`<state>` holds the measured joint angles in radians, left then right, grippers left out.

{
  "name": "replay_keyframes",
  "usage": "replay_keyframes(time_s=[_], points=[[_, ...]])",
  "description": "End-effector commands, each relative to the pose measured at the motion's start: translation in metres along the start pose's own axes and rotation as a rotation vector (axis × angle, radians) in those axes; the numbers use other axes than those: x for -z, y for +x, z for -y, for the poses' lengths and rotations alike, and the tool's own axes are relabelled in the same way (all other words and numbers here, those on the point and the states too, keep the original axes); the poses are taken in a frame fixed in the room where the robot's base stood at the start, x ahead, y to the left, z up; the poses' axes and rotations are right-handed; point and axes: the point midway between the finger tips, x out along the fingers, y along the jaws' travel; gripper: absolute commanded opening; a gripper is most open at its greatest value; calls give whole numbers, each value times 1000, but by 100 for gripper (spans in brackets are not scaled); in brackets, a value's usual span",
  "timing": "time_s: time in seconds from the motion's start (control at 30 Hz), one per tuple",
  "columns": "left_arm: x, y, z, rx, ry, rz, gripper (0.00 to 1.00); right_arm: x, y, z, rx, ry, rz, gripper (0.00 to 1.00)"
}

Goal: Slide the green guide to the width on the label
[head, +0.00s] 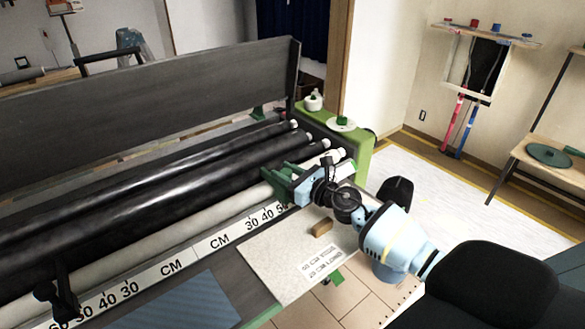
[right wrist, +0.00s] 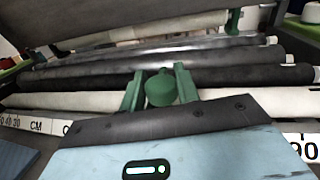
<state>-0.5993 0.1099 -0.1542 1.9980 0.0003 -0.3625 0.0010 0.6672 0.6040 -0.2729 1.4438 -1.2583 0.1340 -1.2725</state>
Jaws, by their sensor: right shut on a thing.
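My right gripper (head: 282,179) reaches over the front of the roller machine, near the right part of the scale strip (head: 185,262). In the right wrist view its two green fingers (right wrist: 158,92) stand on either side of a round green knob of the guide (right wrist: 160,88). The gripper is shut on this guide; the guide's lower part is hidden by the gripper. The strip shows CM and numbers such as 30 and 40; the numbers beside the guide are hidden by the gripper. A printed white label (head: 323,262) lies on a pale board; its text is too small to read. My left gripper is not in view.
Long black rollers (head: 190,190) and a pale roller (head: 150,245) run behind the strip. A black bracket (head: 66,297) stands at the strip's left. A brown block (head: 322,227) sits on the pale board. A green end housing (head: 350,150) closes off the machine's right end.

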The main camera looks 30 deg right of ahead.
Motion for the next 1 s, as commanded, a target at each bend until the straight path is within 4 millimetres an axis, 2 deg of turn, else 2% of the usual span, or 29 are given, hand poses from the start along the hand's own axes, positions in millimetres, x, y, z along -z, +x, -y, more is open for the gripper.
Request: replay_keyframes(time_s=[0.1, 0.13, 0.27, 0.67, 1.0], points=[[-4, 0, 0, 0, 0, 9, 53, 1, 0, -1, -3, -2, 0, 0], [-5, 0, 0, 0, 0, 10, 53, 1, 0, -1, -3, -2, 0, 34], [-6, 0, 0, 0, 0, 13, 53, 1, 0, 0, -2, -1, 0, 51], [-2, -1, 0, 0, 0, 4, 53, 1, -6, 1, 1, -1, -1, 52], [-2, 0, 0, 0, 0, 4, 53, 2, -53, 0, -1, -2, -3, 52]])
